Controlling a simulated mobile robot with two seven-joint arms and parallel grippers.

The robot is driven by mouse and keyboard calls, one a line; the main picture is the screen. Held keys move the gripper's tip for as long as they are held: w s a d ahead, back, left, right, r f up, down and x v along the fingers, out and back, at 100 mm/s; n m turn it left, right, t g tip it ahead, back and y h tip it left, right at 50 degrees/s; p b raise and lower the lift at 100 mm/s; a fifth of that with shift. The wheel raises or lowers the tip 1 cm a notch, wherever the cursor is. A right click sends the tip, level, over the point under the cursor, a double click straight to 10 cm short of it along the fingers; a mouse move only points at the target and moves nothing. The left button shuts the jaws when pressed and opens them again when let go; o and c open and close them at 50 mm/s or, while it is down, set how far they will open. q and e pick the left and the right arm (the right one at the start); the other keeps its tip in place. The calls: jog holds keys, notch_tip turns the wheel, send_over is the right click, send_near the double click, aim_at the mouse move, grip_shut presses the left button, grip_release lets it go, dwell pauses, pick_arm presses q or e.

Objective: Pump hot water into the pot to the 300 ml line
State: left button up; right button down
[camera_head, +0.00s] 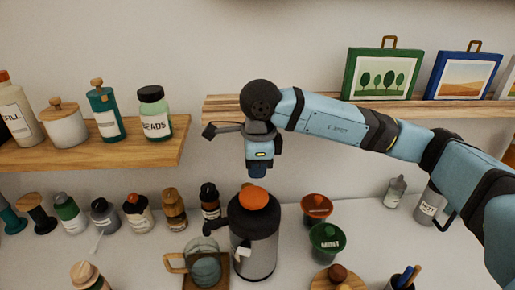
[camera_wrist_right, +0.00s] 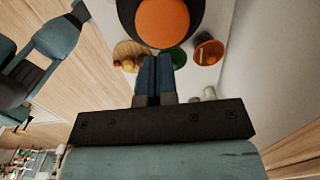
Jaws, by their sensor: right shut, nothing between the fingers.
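The dark grey pump flask (camera_head: 254,245) stands on the counter with an orange press button (camera_head: 254,199) on top. The button also shows in the right wrist view (camera_wrist_right: 162,22). A glass pot (camera_head: 206,271) with a wooden handle sits on a wooden board beside the flask, below its spout at left. Its 300 ml line and water level are too small to tell. My right gripper (camera_head: 258,173) is shut and empty, pointing down above the button with a visible gap. Its closed fingers (camera_wrist_right: 155,75) show in the right wrist view. My left gripper is out of view.
A wooden shelf (camera_head: 150,152) with bottles and jars is at left; a picture shelf (camera_head: 450,107) is behind my right arm. Red (camera_head: 316,206) and green (camera_head: 326,238) tubs stand right of the flask. Several small bottles line the counter at left.

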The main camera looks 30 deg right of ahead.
aim_at(256, 195)
notch_tip(256, 195, down, 6)
jog(key=shift+w+f+p, duration=0.1)
jog(key=shift+w+p, duration=0.05)
jog(key=shift+p, duration=0.4)
jog(key=shift+f, duration=0.1)
